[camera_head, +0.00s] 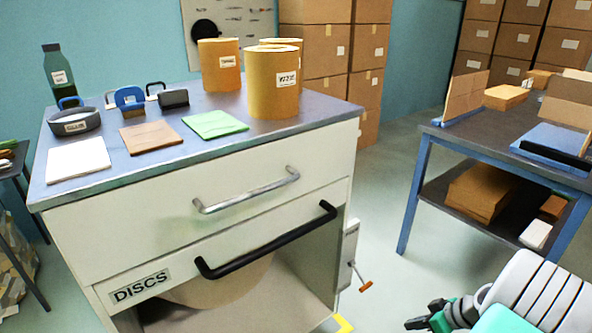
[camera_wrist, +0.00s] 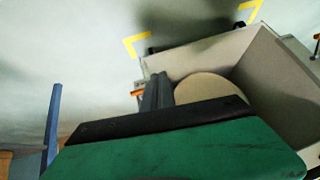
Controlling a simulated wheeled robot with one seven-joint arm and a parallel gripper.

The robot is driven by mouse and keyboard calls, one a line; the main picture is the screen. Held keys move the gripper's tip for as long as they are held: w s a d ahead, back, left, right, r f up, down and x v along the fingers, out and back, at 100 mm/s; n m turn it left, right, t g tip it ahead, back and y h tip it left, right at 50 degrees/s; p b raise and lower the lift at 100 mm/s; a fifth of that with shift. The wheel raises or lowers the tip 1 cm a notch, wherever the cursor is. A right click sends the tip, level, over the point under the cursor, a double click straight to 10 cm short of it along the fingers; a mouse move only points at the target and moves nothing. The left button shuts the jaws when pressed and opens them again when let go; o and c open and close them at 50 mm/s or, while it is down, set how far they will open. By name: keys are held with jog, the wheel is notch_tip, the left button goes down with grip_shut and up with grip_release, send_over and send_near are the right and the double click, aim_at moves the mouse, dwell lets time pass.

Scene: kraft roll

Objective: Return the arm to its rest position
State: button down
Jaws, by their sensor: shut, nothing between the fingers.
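My gripper (camera_head: 428,319) is at the lower right in the head view, in front of my white and green arm. It is shut and empty, apart from the cabinet and above the floor. In the wrist view its dark fingers (camera_wrist: 157,92) are together, with an open box-like compartment (camera_wrist: 275,75) beyond them. A round tan disc (camera_wrist: 210,88) lies in that compartment, partly hidden by my gripper's body.
A white cabinet (camera_head: 130,222) labelled DISCS stands at the left, its lower part open below a black handle (camera_head: 265,240). Tan rolls (camera_head: 273,85) stand on top. A blue-legged table (camera_head: 412,205) stands at the right.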

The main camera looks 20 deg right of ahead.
jog(key=w+a+r+g+h+p, duration=0.1)
jog(key=w+a+r+p, duration=0.1)
jog(key=a+r+p, duration=0.55)
jog(key=w+a+r+m+g+p, duration=0.1)
jog(key=w+a+r+p, duration=0.2)
jog(key=r, duration=0.8)
jog(key=w+a+r+g+h+p, duration=0.1)
jog(key=a+r+p, duration=0.5)
jog(key=r, duration=0.4)
jog(key=s+a+r+m+h+p, duration=0.1)
jog(key=s+a+r+p, duration=0.3)
jog(key=a+r, duration=0.3)
jog(key=s+a+r+m+h+p, duration=0.1)
jog(key=s+a+r+p, duration=0.3)
jog(key=r, duration=0.7)
jog(key=a+p, duration=0.2)
jog(key=a, duration=0.1)
jog(key=shift+a+r+m+p, duration=0.2)
jog(key=shift+a+m+p, duration=0.1)
jog(key=shift+m, duration=0.1)
